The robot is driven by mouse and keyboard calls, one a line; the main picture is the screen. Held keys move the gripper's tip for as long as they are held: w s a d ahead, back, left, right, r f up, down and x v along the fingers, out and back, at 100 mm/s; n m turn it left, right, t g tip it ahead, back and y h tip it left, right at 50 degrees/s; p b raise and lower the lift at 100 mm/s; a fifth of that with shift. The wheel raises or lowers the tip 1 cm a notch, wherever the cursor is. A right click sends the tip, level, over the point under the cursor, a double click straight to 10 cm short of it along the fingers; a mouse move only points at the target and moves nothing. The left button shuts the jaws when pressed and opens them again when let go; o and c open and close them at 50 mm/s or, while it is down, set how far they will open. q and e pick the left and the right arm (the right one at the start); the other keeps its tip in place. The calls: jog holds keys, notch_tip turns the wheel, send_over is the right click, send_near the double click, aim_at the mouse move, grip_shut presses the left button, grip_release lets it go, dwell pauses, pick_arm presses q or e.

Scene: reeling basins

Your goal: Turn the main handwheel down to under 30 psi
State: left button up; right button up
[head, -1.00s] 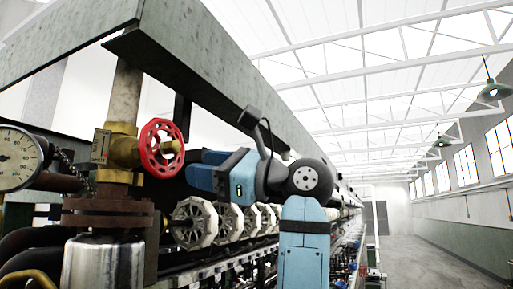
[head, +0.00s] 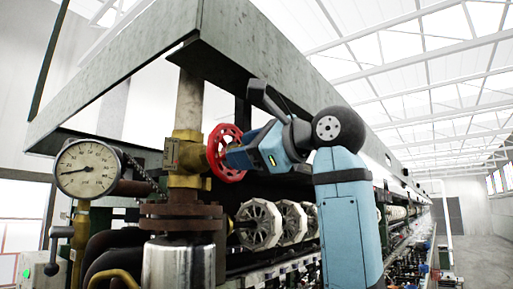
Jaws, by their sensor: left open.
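The red main handwheel (head: 214,155) sits on the brass valve (head: 187,152) of a vertical pipe, left of centre in the head view. My left gripper (head: 236,154) comes from the right and covers the right part of the wheel. Its jaws are open at the rim and hub side; whether they touch the wheel I cannot tell. A round white pressure gauge (head: 88,168) stands left of the valve. Its needle lies nearly level, pointing left; the exact reading is too small to tell. My right gripper is out of view.
A rusty flange (head: 181,217) and a shiny metal cylinder (head: 178,264) are below the valve. A long green-grey beam (head: 265,75) runs overhead. The aisle floor at far right is free.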

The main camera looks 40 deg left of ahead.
pick_arm(q)
jog(key=c, duration=0.8)
jog(key=n+b, duration=0.2)
jog(key=n, duration=1)
jog(key=o, duration=0.8)
